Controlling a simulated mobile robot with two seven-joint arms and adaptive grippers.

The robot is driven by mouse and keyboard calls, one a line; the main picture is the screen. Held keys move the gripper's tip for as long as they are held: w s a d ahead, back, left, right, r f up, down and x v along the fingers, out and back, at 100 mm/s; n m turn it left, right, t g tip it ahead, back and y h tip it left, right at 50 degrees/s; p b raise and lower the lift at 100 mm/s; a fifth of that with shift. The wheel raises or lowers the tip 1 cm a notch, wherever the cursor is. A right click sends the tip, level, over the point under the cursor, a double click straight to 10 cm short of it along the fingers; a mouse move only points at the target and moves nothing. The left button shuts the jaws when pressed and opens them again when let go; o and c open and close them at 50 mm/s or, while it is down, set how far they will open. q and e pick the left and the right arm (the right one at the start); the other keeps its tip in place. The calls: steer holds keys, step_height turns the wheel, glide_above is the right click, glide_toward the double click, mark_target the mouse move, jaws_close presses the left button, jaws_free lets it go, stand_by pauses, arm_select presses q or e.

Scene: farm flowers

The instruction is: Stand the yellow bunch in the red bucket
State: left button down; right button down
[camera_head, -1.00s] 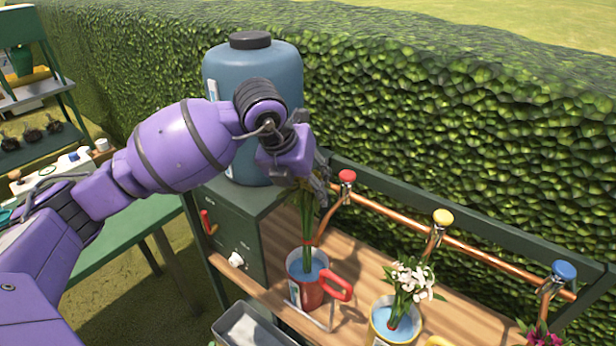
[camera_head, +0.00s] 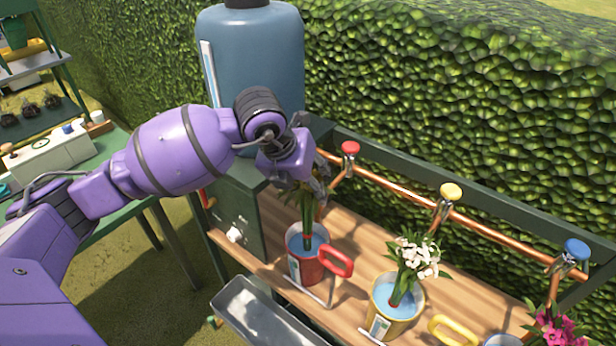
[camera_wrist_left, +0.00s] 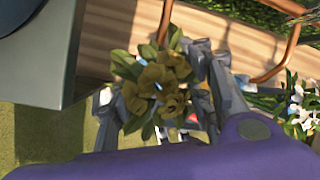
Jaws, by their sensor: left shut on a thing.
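My left gripper (camera_head: 308,188) is shut on the yellow bunch and holds it upright over the red bucket (camera_head: 320,266). The yellow bunch's green stems (camera_head: 306,212) run down inside the bucket's rim, with a red band near the water. Its blooms are mostly hidden by the gripper in the head view. In the left wrist view the dull yellow blooms (camera_wrist_left: 160,82) and leaves sit between my left gripper's fingers. The bucket stands on the wooden bench, with blue water and a handle on its right. Whether the stems touch its bottom is hidden. My right gripper is not in view.
A yellow bucket (camera_head: 395,312) with white flowers (camera_head: 416,257) stands to the right, and pink flowers (camera_head: 556,330) farther right. A copper pipe with coloured taps runs behind. A blue tank (camera_head: 250,75) and green cabinet (camera_head: 238,215) stand left; a metal trough (camera_head: 265,318) is in front.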

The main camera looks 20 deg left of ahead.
arm_select(q)
steer(key=shift+f+b, duration=0.5)
steer(key=shift+f, duration=1.3)
steer(key=c, duration=1.1)
jaws_free()
steer(key=shift+o, duration=1.5)
steer(key=v, duration=1.2)
